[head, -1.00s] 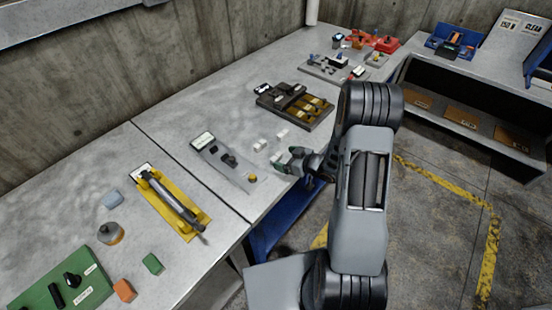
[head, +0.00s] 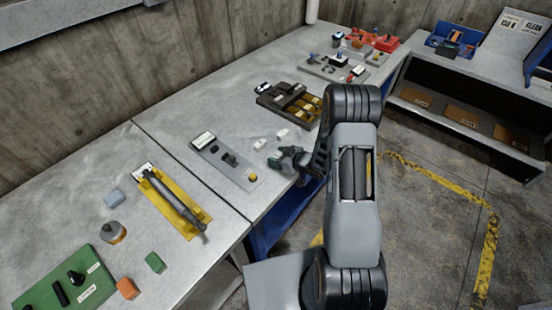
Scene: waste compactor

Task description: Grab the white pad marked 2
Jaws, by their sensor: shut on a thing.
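Two small white pads lie on the grey bench top near its front edge, one on the left (head: 260,144) and one on the right (head: 282,134). Their marks are too small to read, so I cannot tell which is marked 2. My gripper (head: 277,159) is just in front of them, low over the bench edge, with greenish fingertips. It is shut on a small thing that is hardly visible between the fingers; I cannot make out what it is. Both visible pads appear apart from the fingers.
A grey plate with a black knob and yellow button (head: 224,160) lies left of my gripper. A dark tray (head: 289,106) stands behind the pads. A yellow holder with a grey bar (head: 172,203) is farther left. Clear bench lies behind the grey plate.

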